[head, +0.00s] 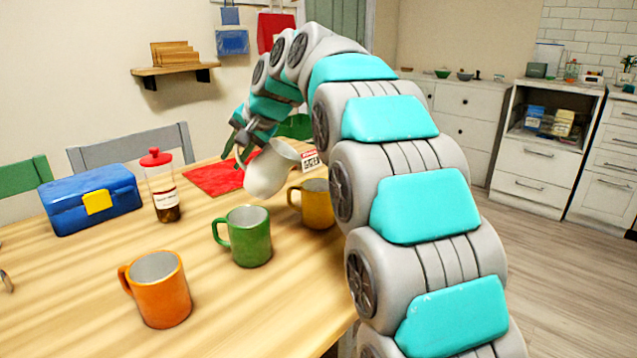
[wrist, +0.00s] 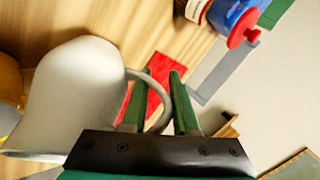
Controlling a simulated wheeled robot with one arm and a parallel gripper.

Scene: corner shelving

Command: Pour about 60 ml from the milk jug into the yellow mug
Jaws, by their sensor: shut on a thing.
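The white milk jug (head: 270,171) is held in the air by its handle, tilted, above the table just behind the yellow mug. My gripper (head: 238,148) is shut on the jug's handle. In the wrist view the jug (wrist: 75,95) fills the left side and its handle passes between the green fingers of my gripper (wrist: 155,105). The yellow mug (head: 318,205) stands upright on the table to the right of the green mug, partly beside my arm. In the wrist view a yellow patch (wrist: 8,78) shows at the left edge behind the jug. No stream of milk is visible.
A green mug (head: 248,236) and an orange mug (head: 160,290) stand in front. A blue box (head: 88,203) and a red-capped jar (head: 162,187) stand at left. A red mat (head: 214,178) lies behind the jug. The table front between the mugs is clear.

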